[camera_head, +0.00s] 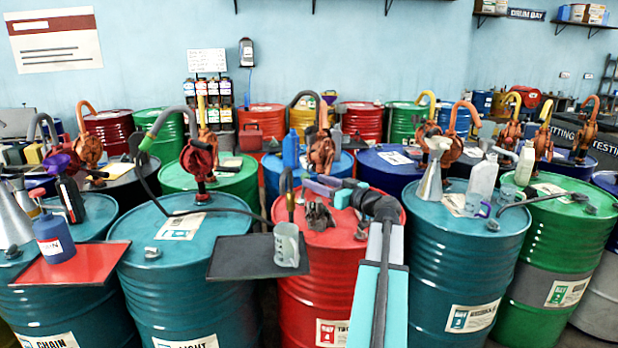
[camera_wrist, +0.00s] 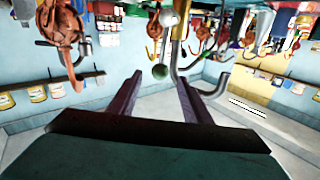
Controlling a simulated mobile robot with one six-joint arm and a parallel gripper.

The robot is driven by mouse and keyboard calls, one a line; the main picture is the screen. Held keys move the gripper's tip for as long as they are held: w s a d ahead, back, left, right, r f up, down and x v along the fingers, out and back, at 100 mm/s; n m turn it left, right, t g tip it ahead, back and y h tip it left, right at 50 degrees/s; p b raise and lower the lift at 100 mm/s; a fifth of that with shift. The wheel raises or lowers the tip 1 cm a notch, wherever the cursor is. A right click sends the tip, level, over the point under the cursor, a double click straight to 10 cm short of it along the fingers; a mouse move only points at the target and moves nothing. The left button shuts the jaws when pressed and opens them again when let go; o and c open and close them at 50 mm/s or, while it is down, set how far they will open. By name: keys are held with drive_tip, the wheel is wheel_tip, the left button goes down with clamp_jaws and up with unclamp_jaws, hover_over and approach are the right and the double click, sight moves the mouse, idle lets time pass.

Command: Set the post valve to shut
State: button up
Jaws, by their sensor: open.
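My gripper (camera_head: 322,185) is above the red drum (camera_head: 310,262) in the front middle, its purple fingers spread. In the wrist view, which looks upside down, the gripper (camera_wrist: 160,95) is open with nothing between its fingertips. A rounded green knob (camera_wrist: 160,72) on a thin stem shows just past the fingertips. It could be the post valve's handle, but I cannot tell for sure. The valve's setting cannot be made out.
A black tray (camera_head: 240,262) with a clear jug (camera_head: 287,245) juts out left of the red drum. A teal drum with a red hand pump (camera_head: 198,160) stands left; another teal drum with a funnel (camera_head: 434,170) stands right. More drums and pumps crowd behind.

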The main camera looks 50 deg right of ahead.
sight(309, 178)
drive_tip(key=shift+w+p, duration=0.45)
drive_tip(key=shift+w, duration=1.65)
drive_tip(key=shift+c, duration=0.6)
